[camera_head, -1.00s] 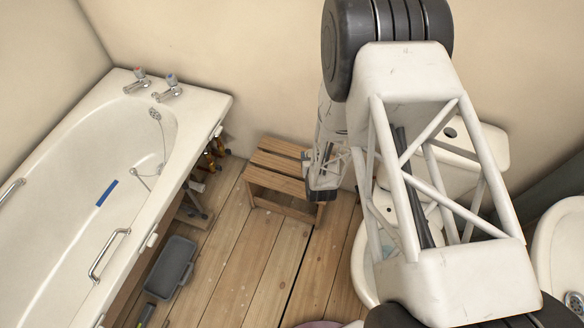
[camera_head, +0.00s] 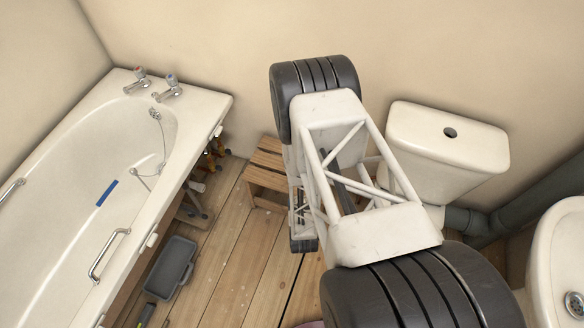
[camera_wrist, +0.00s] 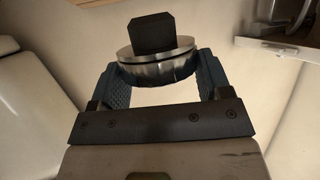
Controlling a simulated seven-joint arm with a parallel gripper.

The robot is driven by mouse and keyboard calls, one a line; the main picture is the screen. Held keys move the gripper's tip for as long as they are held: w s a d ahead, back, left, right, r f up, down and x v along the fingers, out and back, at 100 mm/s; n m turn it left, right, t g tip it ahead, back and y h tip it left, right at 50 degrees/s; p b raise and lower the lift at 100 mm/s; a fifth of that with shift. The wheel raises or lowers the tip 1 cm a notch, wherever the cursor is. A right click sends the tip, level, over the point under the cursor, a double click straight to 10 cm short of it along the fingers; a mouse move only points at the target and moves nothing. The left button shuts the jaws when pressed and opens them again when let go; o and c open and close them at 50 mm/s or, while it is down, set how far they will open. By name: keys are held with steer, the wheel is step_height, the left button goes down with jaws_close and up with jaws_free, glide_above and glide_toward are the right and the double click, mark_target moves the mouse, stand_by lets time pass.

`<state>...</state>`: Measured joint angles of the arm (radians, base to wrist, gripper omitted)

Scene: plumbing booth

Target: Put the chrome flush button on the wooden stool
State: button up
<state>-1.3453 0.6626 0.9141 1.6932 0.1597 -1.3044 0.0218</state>
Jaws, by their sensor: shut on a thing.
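The chrome flush button (camera_wrist: 158,66) is a round, shiny disc with a dark square block (camera_wrist: 152,33) on it. It sits between the blue fingers of my gripper (camera_wrist: 160,76) in the wrist view, which is shut on it. The wooden stool (camera_head: 266,168) is slatted and stands on the floor against the back wall, right of the bath. My arm hides the stool's right part in the head view. The button and fingertips cannot be made out in the head view.
The bath (camera_head: 190,130) stands at the left, with a grey tray (camera_head: 172,268) on the floorboards beside it. The white cistern (camera_head: 447,140) is right of my arm, with a dark round hole in its lid. A basin (camera_head: 560,250) is at the right edge.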

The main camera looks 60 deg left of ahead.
steer(key=w+a, duration=0.1)
steer(key=a, duration=0.4)
steer(key=w+a+f, duration=0.1)
steer(key=w+a, duration=0.1)
steer(key=a, duration=0.3)
steer(key=w+a, duration=0.1)
steer(key=a, duration=0.4)
steer(key=shift+w+a+f, duration=0.2)
steer(key=shift+w+f, duration=0.05)
steer(key=shift+w, duration=0.05)
steer(key=shift+f, duration=0.1)
steer(key=shift+f, duration=1.6)
steer(key=shift+f, duration=0.15)
steer(key=o, duration=1)
steer(key=shift+o, duration=0.2)
